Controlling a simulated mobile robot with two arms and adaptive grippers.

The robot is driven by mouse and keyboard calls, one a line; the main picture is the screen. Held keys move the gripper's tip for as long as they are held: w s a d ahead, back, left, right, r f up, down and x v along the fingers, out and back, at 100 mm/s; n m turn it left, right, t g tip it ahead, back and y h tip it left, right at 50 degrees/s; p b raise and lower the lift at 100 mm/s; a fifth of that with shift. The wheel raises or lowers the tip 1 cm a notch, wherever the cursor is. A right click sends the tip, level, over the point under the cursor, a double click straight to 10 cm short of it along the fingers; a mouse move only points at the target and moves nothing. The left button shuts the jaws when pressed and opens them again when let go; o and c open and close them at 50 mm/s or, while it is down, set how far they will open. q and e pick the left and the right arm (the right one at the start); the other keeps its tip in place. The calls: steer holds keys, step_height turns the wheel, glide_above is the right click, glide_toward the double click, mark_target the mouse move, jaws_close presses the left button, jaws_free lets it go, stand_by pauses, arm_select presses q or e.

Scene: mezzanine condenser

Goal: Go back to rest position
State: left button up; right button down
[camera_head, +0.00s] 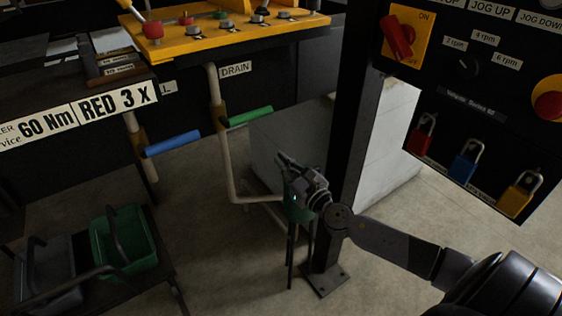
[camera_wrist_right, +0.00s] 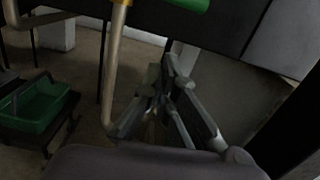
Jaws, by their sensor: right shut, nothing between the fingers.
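My right gripper (camera_head: 284,160) reaches in from the lower right in the head view, in front of the dark post. It is shut and empty, apart from the valve handles. The right wrist view shows its fingers (camera_wrist_right: 168,75) close together, pointing away from the camera. My left gripper is not in view. A green-handled valve lever (camera_head: 248,116) and a blue-handled valve lever (camera_head: 172,144) sit on pale pipes to the left of the gripper. The green handle also shows at the top of the right wrist view (camera_wrist_right: 186,3).
A dark post (camera_head: 353,120) stands right beside my right arm. A control panel (camera_head: 470,100) with a red switch and padlocks hangs at the right. A yellow valve panel (camera_head: 225,38) is at the back. A green basket (camera_head: 124,240) and a grey basket (camera_head: 48,275) stand lower left.

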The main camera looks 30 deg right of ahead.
steer(key=s+d+f+m+g+h, duration=0.25)
steer(key=f+m, duration=0.35)
steer(key=f, duration=0.5)
steer(key=s+d+f+m+g+h, duration=0.1)
steer(key=s+d+f+m+g, duration=0.3)
steer(key=f, duration=0.8)
steer(key=s+a+f+m+g, duration=0.1)
steer(key=s+f+m+g, duration=0.1)
steer(key=s+f+m, duration=0.45)
steer(key=s+a+f+m+g, duration=0.1)
steer(key=s+f+m, duration=0.2)
steer(key=f, duration=0.6)
steer(key=s+a+f+m+g+y, duration=0.1)
steer(key=s+a+f+m, duration=0.4)
steer(key=s, duration=0.6)
steer(key=s+a+f+m+g+y, duration=0.1)
steer(key=s+a+f+m+g, duration=0.3)
steer(key=s+f, duration=0.3)
steer(key=s+a+f+m+g+y, duration=0.1)
steer(key=s+a+f+m+g, duration=0.2)
steer(key=s, duration=1.3)
steer(key=a+f+m, duration=0.3)
steer(key=shift+a+f, duration=0.35)
steer(key=shift+a, duration=0.05)
steer(key=shift+w, duration=0.1)
